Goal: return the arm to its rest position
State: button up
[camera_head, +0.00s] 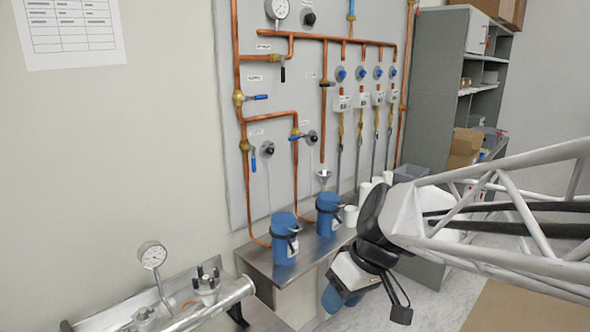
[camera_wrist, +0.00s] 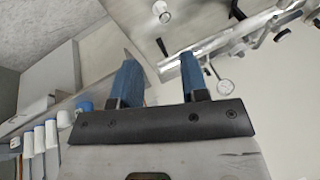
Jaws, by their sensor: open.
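My gripper (camera_head: 340,298) hangs at the end of my white lattice arm, low in the centre-right of the head view, in front of the metal bench's right part. In the wrist view my gripper (camera_wrist: 159,78) shows two blue fingers standing apart with nothing between them. It is open and empty. In the head view one blue finger shows and the other is mostly hidden. The gripper appears clear of the bench and the containers.
Two blue containers (camera_head: 285,245) stand on the metal bench (camera_head: 268,264). Behind them is a panel with copper pipes (camera_head: 240,135) and valves. A steel tube (camera_head: 215,308) with a gauge (camera_head: 152,255) sits front left. Grey shelves (camera_head: 437,90) stand right. Floor (camera_head: 440,308) shows at lower right.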

jog(key=s+d+m+t+h, duration=0.2)
jog(key=s+d+m+h, duration=0.3)
jog(key=s+d, duration=0.5)
jog(key=shift+s+m, duration=0.5)
jog(key=shift+m, duration=0.6)
